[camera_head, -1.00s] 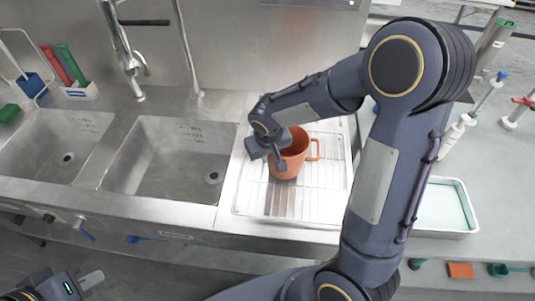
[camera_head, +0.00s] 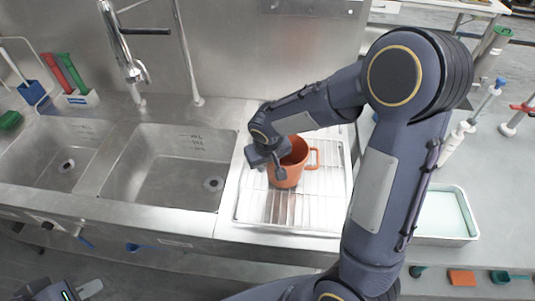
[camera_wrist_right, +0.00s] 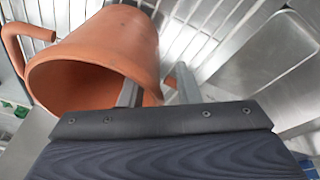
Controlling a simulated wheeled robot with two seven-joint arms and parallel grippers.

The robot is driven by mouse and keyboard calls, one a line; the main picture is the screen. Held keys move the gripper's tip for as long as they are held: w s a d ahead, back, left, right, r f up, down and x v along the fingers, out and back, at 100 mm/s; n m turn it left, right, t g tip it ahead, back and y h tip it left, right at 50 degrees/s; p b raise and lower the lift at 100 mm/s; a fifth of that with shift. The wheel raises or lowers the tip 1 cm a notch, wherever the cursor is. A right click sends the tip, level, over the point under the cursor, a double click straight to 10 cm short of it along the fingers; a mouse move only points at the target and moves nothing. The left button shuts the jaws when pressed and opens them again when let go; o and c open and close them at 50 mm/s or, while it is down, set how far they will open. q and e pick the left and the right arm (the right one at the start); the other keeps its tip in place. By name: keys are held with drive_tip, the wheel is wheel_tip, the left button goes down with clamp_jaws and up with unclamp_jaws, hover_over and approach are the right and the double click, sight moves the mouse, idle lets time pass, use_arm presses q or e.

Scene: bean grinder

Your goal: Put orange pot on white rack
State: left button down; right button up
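My right gripper (camera_head: 273,168) is at the pot's left front rim. In the right wrist view (camera_wrist_right: 165,92), one finger is inside the mouth of the orange pot (camera_wrist_right: 110,38) and the other is outside its wall. The fingers are apart, and a gap shows between the wall and the outer finger. My left gripper (camera_head: 85,290) is only partly visible at the bottom left, far from the pot; its opening is unclear.
Two steel sink basins (camera_head: 165,180) lie left of the rack, with a tall faucet (camera_head: 122,50) behind. A metal tray (camera_head: 447,213) is to the right, past my right arm. The rack's front and right parts are clear.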

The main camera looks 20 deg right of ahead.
drive_tip(key=v, duration=1.2)
drive_tip(key=s+m+t+y, duration=0.1)
drive_tip(key=s+t+y, duration=0.2)
drive_tip(key=s, duration=1.5)
drive_tip(key=shift+r+y, duration=0.3)
drive_tip(key=shift+y, duration=0.6)
drive_tip(key=shift+w+a, duration=0.1)
drive_tip(key=shift+a, duration=0.05)
